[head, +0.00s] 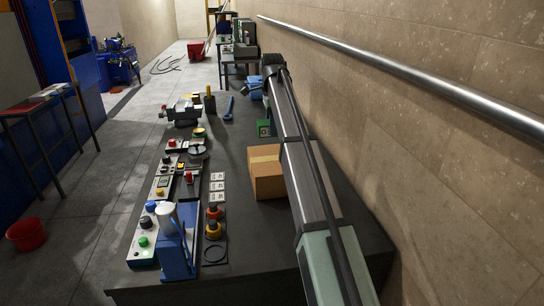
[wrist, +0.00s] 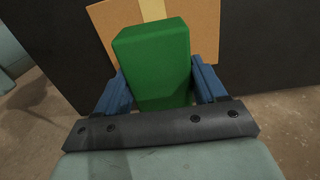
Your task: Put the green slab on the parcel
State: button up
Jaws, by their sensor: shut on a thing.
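The green slab (wrist: 152,62) stands between the two blue fingers of my gripper (wrist: 156,88) in the wrist view. The gripper is shut on it. The parcel (wrist: 104,24), a tan cardboard box with a paler tape strip, shows behind the slab in that view, and the slab covers part of it. I cannot tell whether slab and parcel touch. In the head view the parcel (head: 264,178) sits on the dark bench, left of my arm, which hides its right side. I cannot make out the gripper or the held slab in the head view.
The dark bench (head: 245,222) carries control boxes with coloured buttons (head: 160,190), a blue press (head: 175,245), orange-topped knobs (head: 213,229) and white labels (head: 217,187). A small green item (head: 264,128) lies beyond the parcel. A wall with a metal rail (head: 400,75) runs along the right.

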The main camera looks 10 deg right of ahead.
aim_at(272, 158)
notch_tip(272, 158, down, 10)
jog(key=shift+r, duration=0.15)
dwell(0.4)
jog(key=shift+f, duration=0.2)
jog(key=o, duration=1.3)
notch_tip(272, 158, up, 12)
jog(key=shift+r, duration=0.2)
